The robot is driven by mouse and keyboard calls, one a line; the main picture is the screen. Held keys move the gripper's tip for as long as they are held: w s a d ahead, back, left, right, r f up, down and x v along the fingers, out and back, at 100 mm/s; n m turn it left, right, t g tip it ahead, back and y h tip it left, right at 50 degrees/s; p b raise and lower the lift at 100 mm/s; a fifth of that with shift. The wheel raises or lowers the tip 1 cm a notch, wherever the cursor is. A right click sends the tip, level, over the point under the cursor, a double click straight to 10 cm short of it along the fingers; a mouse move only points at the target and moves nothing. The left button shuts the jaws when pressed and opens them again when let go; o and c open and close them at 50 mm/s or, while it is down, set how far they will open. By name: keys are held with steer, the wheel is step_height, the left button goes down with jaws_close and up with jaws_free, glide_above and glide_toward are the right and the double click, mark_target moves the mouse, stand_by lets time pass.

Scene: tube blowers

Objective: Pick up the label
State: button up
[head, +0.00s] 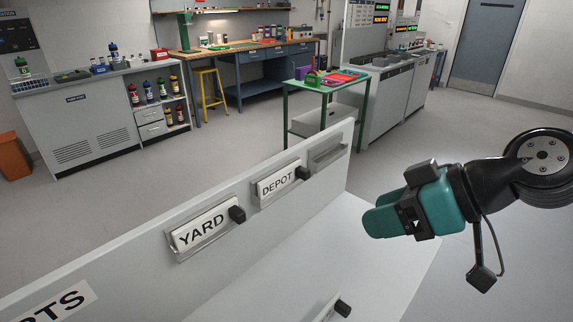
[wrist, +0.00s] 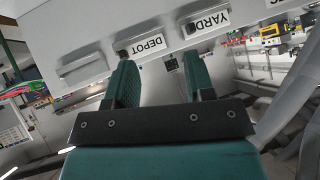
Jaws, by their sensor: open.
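A white YARD label (head: 201,229) with a black knob sits in a holder on the grey panel (head: 120,262). A white DEPOT label (head: 275,185) with a black knob sits in the holder beside it. Both also show upside down in the wrist view, DEPOT (wrist: 150,45) and YARD (wrist: 207,20). Another white label (head: 327,312) with a black knob is partly cut off at the bottom edge of the head view. My gripper (head: 378,214) is open and empty, right of the panel and apart from the labels. In the wrist view its fingers (wrist: 160,62) point toward the panel near DEPOT.
An empty holder (head: 329,151) is right of DEPOT. A partly visible sign ending in RTS (head: 62,303) is at lower left. A green-framed table (head: 325,85) stands behind the panel, with a workbench (head: 270,46) and cabinet (head: 80,118) farther back. Floor between them is clear.

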steer(key=w+d+r+t+y+p, duration=0.1)
steer(key=w+d+r+t+p, duration=0.1)
steer(key=w+t, duration=0.45)
steer(key=g+p, duration=0.2)
steer(key=p, duration=0.3)
glide_toward(305, 170)
steer(key=x, duration=0.3)
steer(key=p+x, duration=0.3)
steer(key=x, duration=0.2)
steer(key=shift+a+r+p, duration=0.1)
steer(key=shift+a+p, duration=0.1)
steer(key=shift+p, duration=0.15)
steer(key=shift+w+a+f, duration=0.2)
steer(key=shift+w+f, duration=0.05)
steer(key=shift+f, duration=0.05)
jaws_close()
